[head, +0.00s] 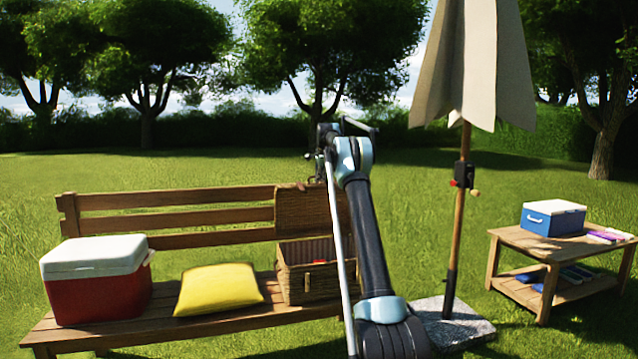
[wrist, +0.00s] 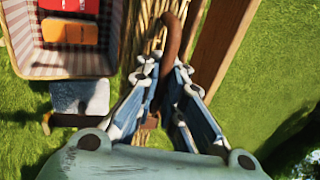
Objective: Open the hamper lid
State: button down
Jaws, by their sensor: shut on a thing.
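The wicker hamper (head: 295,290) stands on the bench's right part. Its lid (head: 300,210) is raised and stands about upright at the back of the body, so the hamper is open. In the wrist view the lid (wrist: 153,28) shows nearly edge-on, beside the open hamper (wrist: 112,62) with its striped lining. My gripper (wrist: 166,72) is shut on the lid's brown loop handle (wrist: 174,38). In the head view my gripper (head: 318,178) is at the lid's top right, partly hidden by my arm.
A yellow cushion (head: 217,289) and a red cooler (head: 98,285) lie left of the hamper on the bench (head: 160,335). Red and orange items (wrist: 70,32) lie in the hamper. The parasol pole (head: 457,230) and a low table (head: 510,245) with a blue cooler (head: 550,221) stand right.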

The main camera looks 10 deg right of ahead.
jog(key=c, duration=1.8)
grip_release()
jog(key=shift+s+r, duration=0.1)
jog(key=shift+r, duration=0.05)
jog(key=shift+o, duration=0.5)
jog(key=shift+a, duration=0.1)
jog(key=v, duration=1.1)
jog(key=shift+r, duration=0.4)
jog(key=shift+s, duration=0.2)
